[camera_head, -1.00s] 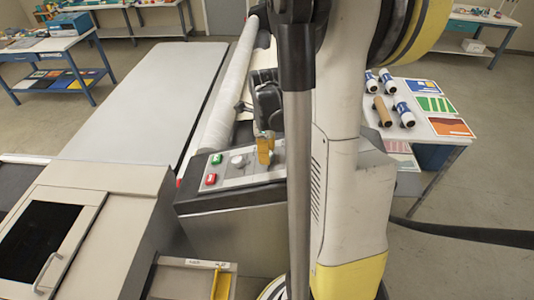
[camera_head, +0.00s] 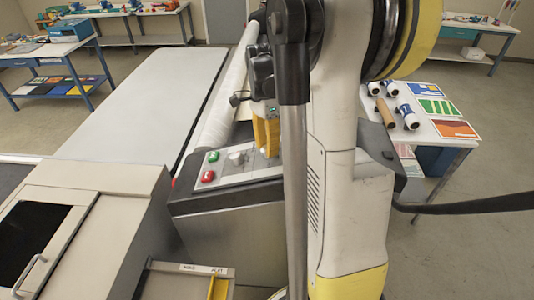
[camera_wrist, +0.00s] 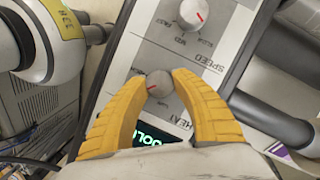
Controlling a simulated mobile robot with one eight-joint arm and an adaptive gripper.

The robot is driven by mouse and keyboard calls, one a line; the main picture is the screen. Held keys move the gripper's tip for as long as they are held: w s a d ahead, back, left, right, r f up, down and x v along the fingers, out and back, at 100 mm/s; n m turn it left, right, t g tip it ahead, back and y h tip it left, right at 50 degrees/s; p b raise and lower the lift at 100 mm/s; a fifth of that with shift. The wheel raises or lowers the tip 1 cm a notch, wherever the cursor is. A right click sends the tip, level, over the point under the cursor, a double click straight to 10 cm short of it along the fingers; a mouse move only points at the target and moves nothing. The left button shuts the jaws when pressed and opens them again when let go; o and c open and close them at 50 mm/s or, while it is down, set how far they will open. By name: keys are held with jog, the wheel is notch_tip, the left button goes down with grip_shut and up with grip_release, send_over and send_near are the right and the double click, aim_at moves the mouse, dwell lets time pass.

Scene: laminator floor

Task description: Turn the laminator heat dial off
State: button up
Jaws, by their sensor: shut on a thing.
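The heat dial (camera_wrist: 159,83) is a round grey knob with a red mark on the control panel (camera_wrist: 133,60). In the wrist view the word HEAT stands at its lower right, and its red mark points to the lower left. My gripper (camera_wrist: 160,80) is shut on this dial, with one yellow finger on each side. In the head view my gripper (camera_head: 266,150) stands over the panel's right part, and its fingers hide the dial. A green-lit display (camera_wrist: 158,137) below the dial shows part of a word, with letters like "OOL"; my gripper covers the rest.
The speed dial (camera_wrist: 193,13) sits beside the heat dial. Green (camera_head: 213,156) and red (camera_head: 207,176) buttons are at the panel's left. A white roller (camera_head: 225,105) rises behind the panel. A side table (camera_head: 432,122) with rolls and prints stands right.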

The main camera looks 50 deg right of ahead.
jog(key=n+g+b, duration=0.1)
jog(key=n, duration=0.1)
jog(key=n+g+b, duration=0.1)
jog(key=n+b, duration=0.1)
jog(key=n, duration=0.1)
jog(key=shift+w+f, duration=0.1)
jog(key=shift+f, duration=0.1)
jog(key=shift+r+n+g+b, duration=0.1)
jog(key=shift+n+g+b, duration=0.75)
jog(key=shift+n, duration=1.05)
jog(key=shift+t, duration=0.25)
jog(key=o, duration=1.2)
jog(key=shift+r, duration=0.15)
jog(key=a+v, duration=0.1)
jog(key=v, duration=1)
jog(key=shift+w+d+r, duration=0.25)
jog(key=shift+d+r, duration=0.1)
jog(key=shift+r, duration=0.05)
